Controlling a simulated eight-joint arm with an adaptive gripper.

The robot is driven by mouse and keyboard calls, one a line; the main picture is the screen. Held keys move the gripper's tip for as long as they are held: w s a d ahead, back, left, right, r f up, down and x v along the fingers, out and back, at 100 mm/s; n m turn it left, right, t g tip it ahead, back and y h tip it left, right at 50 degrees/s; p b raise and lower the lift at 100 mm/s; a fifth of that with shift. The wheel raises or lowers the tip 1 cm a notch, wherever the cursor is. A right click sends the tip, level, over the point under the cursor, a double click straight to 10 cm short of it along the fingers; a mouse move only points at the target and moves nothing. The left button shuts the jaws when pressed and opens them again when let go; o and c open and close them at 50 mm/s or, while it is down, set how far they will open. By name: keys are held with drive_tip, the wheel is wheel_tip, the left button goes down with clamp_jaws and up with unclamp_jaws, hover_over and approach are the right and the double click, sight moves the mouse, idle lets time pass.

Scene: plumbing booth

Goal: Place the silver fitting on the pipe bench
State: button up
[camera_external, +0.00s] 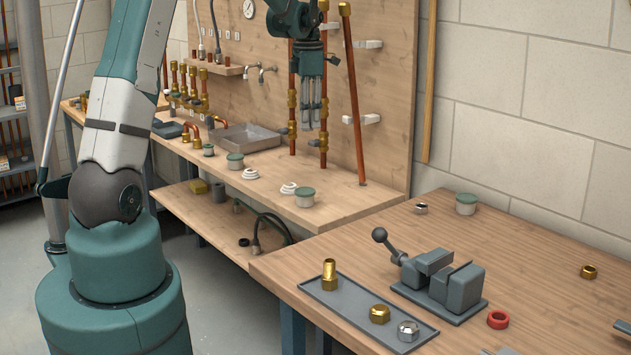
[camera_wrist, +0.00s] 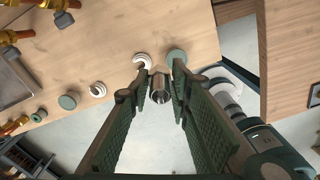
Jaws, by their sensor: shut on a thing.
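In the wrist view, a silver fitting (camera_wrist: 160,89), a short shiny hollow cylinder, sits between the finger ends of my gripper (camera_wrist: 160,82). My gripper is shut on it. In the camera_external view my gripper (camera_external: 312,118) points down, held above the rear bench (camera_external: 345,200) in front of its upright wood panel. The fitting is hard to make out there between the fingers. The rear bench also fills the top of the wrist view (camera_wrist: 115,45), below the gripper.
Copper pipes (camera_external: 354,110) with brass valves stand close to the gripper. White rings (camera_external: 289,188), green-lidded jars (camera_external: 305,197) and a grey tray (camera_external: 245,138) sit on the rear bench. The right bench (camera_external: 540,270) carries a vise (camera_external: 440,280) and another silver nut (camera_external: 408,330) on a flat tray.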

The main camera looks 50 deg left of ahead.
drive_tip(key=s+a+f+n, duration=0.1)
drive_tip(key=s+a+n, duration=0.1)
drive_tip(key=a, duration=1.3)
wheel_tip(320, 180, down, 10)
drive_tip(key=shift+d, duration=0.3)
drive_tip(key=shift+f, duration=0.15)
drive_tip(key=shift+f, duration=3.1)
drive_tip(key=shift+f, duration=0.1)
drive_tip(key=shift+f+b, duration=0.35)
drive_tip(key=shift+f, duration=1.4)
drive_tip(key=shift+f, duration=0.15)
drive_tip(key=o, duration=1)
drive_tip(key=shift+c, duration=0.2)
